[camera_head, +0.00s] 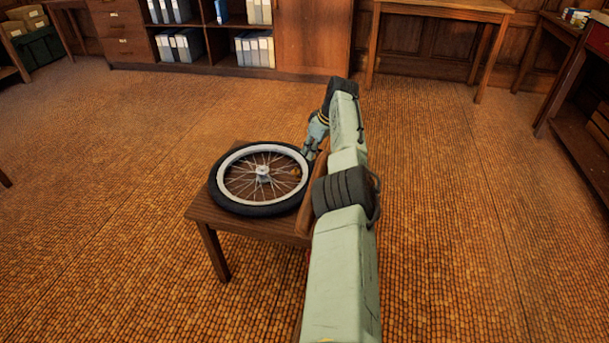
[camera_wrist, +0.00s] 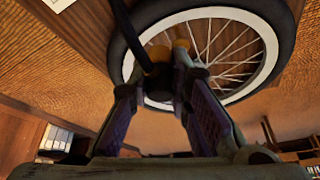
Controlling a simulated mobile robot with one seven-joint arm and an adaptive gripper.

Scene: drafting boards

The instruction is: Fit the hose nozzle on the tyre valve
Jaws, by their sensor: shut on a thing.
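The wheel (camera_head: 226,202) lies flat on a small wooden table, with a black tyre, white rim and thin spokes. It also fills the upper part of the wrist view (camera_wrist: 283,40). My gripper (camera_head: 310,152) is at the wheel's right side, over the tyre's edge. In the wrist view my gripper (camera_wrist: 157,84) is shut on the dark hose nozzle (camera_wrist: 158,74), with brass-coloured parts beside it. A black hose (camera_wrist: 137,35) runs up from it. The tyre valve cannot be made out clearly, so I cannot tell whether the nozzle touches it.
The small table (camera_head: 250,228) has a bare front edge. My arm covers its right part. A shelf with binders (camera_head: 255,50) stands at the back, and a desk (camera_head: 440,8) at the back right. The floor around the small table is clear.

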